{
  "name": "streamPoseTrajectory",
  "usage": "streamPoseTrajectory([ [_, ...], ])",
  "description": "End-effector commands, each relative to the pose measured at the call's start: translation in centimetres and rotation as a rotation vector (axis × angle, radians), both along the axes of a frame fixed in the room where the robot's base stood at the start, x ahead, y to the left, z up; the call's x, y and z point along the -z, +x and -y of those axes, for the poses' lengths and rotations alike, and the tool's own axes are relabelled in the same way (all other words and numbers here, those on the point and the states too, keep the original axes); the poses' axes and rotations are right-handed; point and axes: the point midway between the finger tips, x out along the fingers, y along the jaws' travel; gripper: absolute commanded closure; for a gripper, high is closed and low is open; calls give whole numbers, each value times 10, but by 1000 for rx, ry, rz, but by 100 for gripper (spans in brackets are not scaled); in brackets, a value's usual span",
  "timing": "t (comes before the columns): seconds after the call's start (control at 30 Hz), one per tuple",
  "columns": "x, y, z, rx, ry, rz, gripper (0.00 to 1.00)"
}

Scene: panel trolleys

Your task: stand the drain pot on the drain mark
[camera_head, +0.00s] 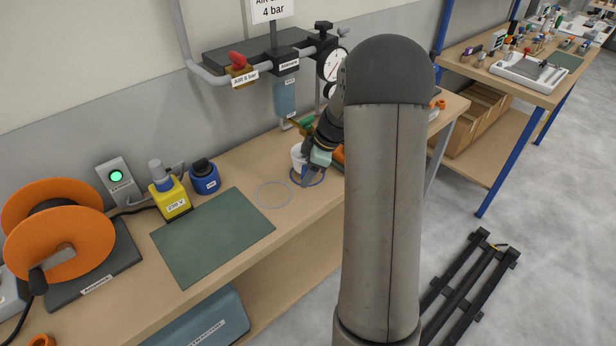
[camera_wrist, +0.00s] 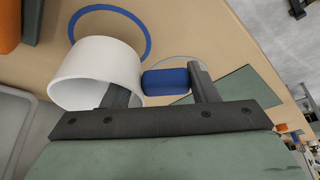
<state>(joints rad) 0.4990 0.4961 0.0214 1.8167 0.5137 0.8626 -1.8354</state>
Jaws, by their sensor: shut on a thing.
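The white drain pot (camera_wrist: 92,75) has a blue grip (camera_wrist: 166,82). My gripper (camera_wrist: 163,85) is shut on this blue grip, one finger on each side. In the head view the pot (camera_head: 298,156) is partly hidden behind my gripper (camera_head: 311,171). A blue ring (camera_head: 308,183) is marked on the bench by the pot, and a grey ring (camera_head: 273,195) lies to its left. In the wrist view the pot covers part of the blue ring (camera_wrist: 148,38); I cannot tell its height above the bench. No label shows which ring is the drain mark.
An orange reel (camera_head: 60,212) stands farther left. Air pipes with a gauge (camera_head: 331,66) are behind the pot. My arm hides the bench's right part.

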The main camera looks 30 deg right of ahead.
Motion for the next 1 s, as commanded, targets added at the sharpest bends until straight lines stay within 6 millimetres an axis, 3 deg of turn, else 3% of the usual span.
streamPoseTrajectory([
  [0.2,28,0,0,0,2,-4,83],
  [0.6,35,0,0,0,0,0,83],
  [0.63,34,0,0,0,0,-1,41],
  [0.7,34,0,0,0,0,-1,25],
  [1.0,32,0,0,0,0,-1,25],
])
